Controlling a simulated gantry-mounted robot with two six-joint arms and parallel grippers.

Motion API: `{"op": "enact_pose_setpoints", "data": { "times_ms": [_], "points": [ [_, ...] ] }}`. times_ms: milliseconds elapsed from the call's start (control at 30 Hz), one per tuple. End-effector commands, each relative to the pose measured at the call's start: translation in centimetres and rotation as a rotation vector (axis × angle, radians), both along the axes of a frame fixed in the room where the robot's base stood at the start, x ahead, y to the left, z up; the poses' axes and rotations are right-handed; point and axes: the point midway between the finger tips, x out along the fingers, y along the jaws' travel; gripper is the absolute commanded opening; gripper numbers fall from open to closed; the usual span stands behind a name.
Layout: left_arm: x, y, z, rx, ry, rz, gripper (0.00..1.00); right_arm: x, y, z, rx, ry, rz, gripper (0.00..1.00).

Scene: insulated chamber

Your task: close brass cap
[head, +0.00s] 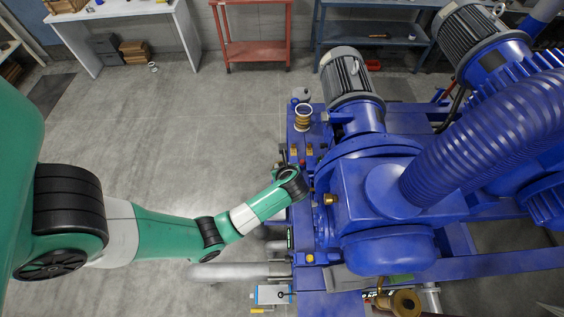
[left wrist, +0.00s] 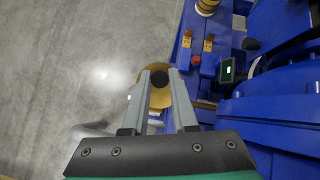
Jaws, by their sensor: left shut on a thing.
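The brass cap (left wrist: 159,98) shows in the left wrist view as a tan disc with a dark round knob at its middle, partly covered by my fingers. My left gripper (left wrist: 159,73) is shut on the cap, its two grey fingers on either side of the knob. In the head view my left arm reaches in from the left to the near side of the blue machine (head: 375,205). The fingertips and the cap are hidden there behind my wrist. I cannot tell how far the cap is closed. My right gripper is not in view.
A brass cylinder (head: 303,118) and small yellow-tagged valves (head: 294,150) stand on the blue frame. A brass fitting (head: 329,199) juts from the machine close to my wrist. A grey pipe (head: 240,271) runs below my arm. The floor (head: 180,130) on the left is clear.

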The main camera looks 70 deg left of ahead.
Motion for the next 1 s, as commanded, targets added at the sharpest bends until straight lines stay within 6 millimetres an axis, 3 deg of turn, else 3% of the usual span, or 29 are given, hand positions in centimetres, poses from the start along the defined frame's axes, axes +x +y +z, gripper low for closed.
{"op": "enact_pose_setpoints", "data": {
  "times_ms": [33, 200, 500, 800, 833, 1000],
  "points": [
    [0.1, 0.4, 0.7, -0.037, 0.009, 0.005, 0.00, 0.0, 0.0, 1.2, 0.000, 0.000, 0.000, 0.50],
    [0.3, 1.0, -0.1, -0.163, 0.048, 0.004, 0.00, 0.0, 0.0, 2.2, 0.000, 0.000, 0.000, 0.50],
    [0.5, 1.5, -1.0, -0.303, 0.091, 0.001, 0.00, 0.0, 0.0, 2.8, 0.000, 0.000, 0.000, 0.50],
    [0.5, 1.5, -1.3, -0.332, 0.101, -0.001, 0.00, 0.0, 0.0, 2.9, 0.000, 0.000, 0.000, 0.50],
    [0.5, 1.5, -1.3, -0.332, 0.101, -0.001, 0.30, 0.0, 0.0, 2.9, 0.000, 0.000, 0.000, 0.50],
    [0.5, 1.5, -1.3, -0.331, 0.101, 0.000, 0.57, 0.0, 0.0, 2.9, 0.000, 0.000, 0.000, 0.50]
  ]
}}
